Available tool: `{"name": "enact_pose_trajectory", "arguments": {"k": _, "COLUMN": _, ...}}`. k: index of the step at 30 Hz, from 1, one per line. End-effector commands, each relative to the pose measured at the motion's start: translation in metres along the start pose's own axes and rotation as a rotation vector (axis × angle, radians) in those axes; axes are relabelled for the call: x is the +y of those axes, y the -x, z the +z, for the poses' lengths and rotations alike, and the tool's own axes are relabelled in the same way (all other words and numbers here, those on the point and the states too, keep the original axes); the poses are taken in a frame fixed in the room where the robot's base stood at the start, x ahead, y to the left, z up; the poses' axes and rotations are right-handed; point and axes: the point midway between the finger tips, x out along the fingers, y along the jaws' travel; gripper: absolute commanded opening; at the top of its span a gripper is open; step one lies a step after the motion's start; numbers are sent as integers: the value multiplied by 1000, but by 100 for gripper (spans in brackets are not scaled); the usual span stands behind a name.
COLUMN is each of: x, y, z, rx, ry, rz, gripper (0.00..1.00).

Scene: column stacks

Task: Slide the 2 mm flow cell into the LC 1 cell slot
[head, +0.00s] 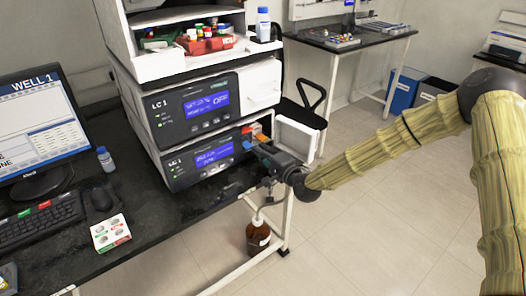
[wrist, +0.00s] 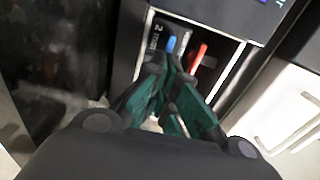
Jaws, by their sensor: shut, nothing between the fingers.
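The 2 mm flow cell (wrist: 157,37), a dark block with a white "2 mm" label and a blue tab, sits in the open bay of the lower LC 1 module (head: 177,172). In the wrist view it stands beside a second cell with a red tab (wrist: 198,58). How deep it sits is hard to tell. My gripper (wrist: 178,77) has its green fingers shut and empty, just in front of the blue tab; contact is unclear. In the head view my gripper (head: 262,151) is at the bay's front, hiding much of the opening.
The bay's white door (head: 296,138) stands open at the right. A monitor (head: 40,140), keyboard and small bottle (head: 105,159) stand left. A brown bottle (head: 258,236) is below the bench.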

Motion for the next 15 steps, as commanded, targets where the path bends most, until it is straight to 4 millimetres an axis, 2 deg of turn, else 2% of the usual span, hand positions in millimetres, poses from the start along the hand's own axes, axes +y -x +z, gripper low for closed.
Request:
{"name": "enact_pose_trajectory", "arguments": {"k": 4, "x": 1, "y": -2, "z": 0, "rx": 0, "ry": 1, "rz": 0, "gripper": 0}}
{"name": "enact_pose_trajectory", "arguments": {"k": 12, "x": 1, "y": -23, "z": 0, "rx": -1, "ry": 1, "rz": -1, "gripper": 0}}
{"name": "enact_pose_trajectory", "arguments": {"k": 15, "x": -1, "y": -25, "z": 1, "rx": -2, "ry": 1, "rz": -2, "gripper": 0}}
